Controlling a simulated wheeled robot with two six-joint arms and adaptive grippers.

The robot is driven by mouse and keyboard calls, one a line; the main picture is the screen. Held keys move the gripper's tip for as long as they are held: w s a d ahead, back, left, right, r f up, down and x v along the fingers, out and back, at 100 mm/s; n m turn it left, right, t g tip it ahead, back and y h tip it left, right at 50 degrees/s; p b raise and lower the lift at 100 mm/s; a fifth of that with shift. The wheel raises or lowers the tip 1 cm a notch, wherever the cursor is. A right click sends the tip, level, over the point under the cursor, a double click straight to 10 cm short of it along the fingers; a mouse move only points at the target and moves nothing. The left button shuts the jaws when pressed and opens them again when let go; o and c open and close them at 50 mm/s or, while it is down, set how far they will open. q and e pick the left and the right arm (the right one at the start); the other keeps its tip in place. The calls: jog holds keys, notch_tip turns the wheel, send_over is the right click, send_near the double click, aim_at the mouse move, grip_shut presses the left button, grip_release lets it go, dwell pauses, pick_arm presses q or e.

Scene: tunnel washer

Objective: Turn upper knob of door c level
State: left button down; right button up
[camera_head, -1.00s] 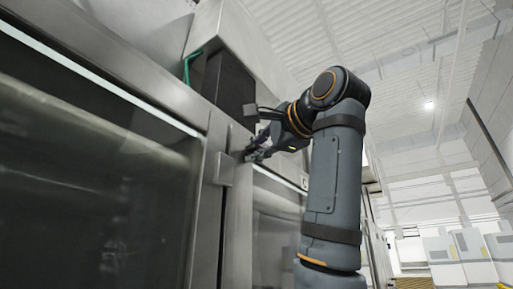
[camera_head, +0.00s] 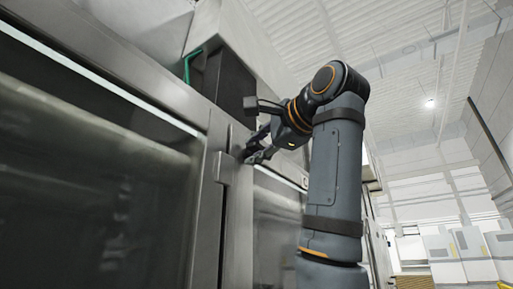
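The door with the small letter plate (camera_head: 304,181) is on the right of the seam, its dark window partly hidden by my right arm. At its upper left a metal latch piece (camera_head: 238,140), which looks like the upper knob, stands beside the door frame. My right gripper (camera_head: 252,148) is at this piece, its two dark fingers spread apart, tips close to its right edge. I cannot tell whether they touch it. A second metal latch piece (camera_head: 222,168) sits just left of it, by the neighbouring door. My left gripper is not in view.
A large door with a dark window (camera_head: 90,170) fills the left. A dark box (camera_head: 229,82) and a green hose (camera_head: 188,66) are above the latches. Open hall with pale cabinets (camera_head: 470,245) lies at the far right.

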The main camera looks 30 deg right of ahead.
aim_at(260, 146)
jog(key=s, duration=0.7)
jog(key=shift+s, duration=0.15)
dwell(0.3)
jog(key=shift+s, duration=0.15)
